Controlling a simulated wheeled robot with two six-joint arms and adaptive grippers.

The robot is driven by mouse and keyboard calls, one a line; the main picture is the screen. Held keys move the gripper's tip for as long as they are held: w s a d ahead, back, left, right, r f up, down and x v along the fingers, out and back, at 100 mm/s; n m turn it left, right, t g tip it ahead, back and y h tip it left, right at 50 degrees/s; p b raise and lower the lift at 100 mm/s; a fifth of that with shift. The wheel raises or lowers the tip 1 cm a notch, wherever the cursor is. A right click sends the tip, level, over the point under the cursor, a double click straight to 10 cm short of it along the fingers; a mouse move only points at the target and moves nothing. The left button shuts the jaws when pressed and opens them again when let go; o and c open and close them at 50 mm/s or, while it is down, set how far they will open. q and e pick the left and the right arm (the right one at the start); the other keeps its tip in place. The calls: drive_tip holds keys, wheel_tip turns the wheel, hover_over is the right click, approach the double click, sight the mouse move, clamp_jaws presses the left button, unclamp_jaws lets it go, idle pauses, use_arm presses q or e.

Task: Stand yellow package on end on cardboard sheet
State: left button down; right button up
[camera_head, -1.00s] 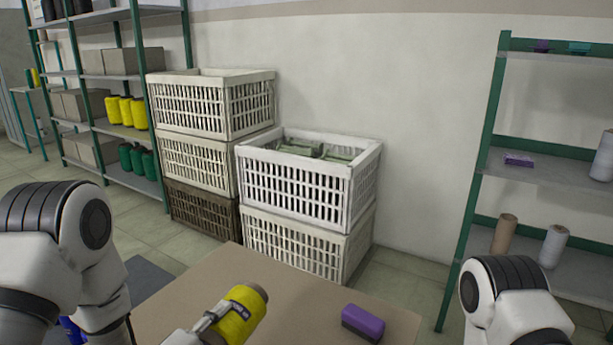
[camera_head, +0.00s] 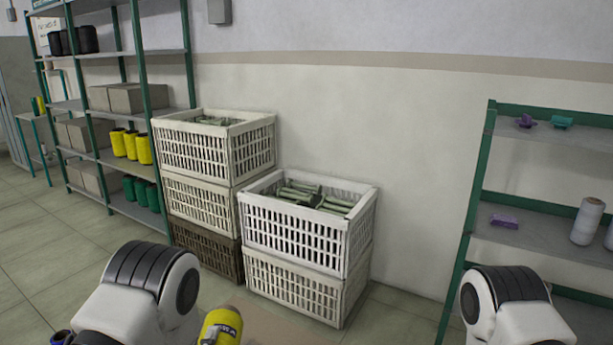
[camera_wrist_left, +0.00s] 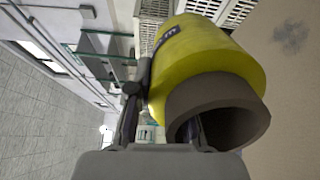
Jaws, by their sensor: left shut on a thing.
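The yellow package (camera_head: 221,327) is a yellow roll with a dark label; only its upper part shows at the bottom edge of the head view, looking nearly upright. In the left wrist view the yellow package (camera_wrist_left: 205,65) has a hollow brown core at its near end. My left gripper (camera_wrist_left: 160,115) is shut on it, with one finger partly hidden behind the roll. A flat brown surface, likely the cardboard sheet (camera_head: 275,320), shows only a little in the head view; it also fills the right of the wrist view (camera_wrist_left: 290,95). Contact between package and sheet cannot be seen. My right gripper is out of view.
Stacked white crates (camera_head: 305,232) with green items stand behind the brown surface. A green-framed shelf (camera_head: 540,235) is at right, and another shelf (camera_head: 120,165) with yellow and green rolls is at left. My right arm (camera_head: 510,305) is at lower right.

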use_arm(q)
drive_tip(key=shift+s+d+r+y+p, duration=0.15)
drive_tip(key=shift+r+y+p, duration=0.15)
drive_tip(key=shift+r+p, duration=0.4)
drive_tip(key=s, duration=0.1)
drive_tip(key=s+r, duration=0.2)
drive_tip(key=s, duration=0.1)
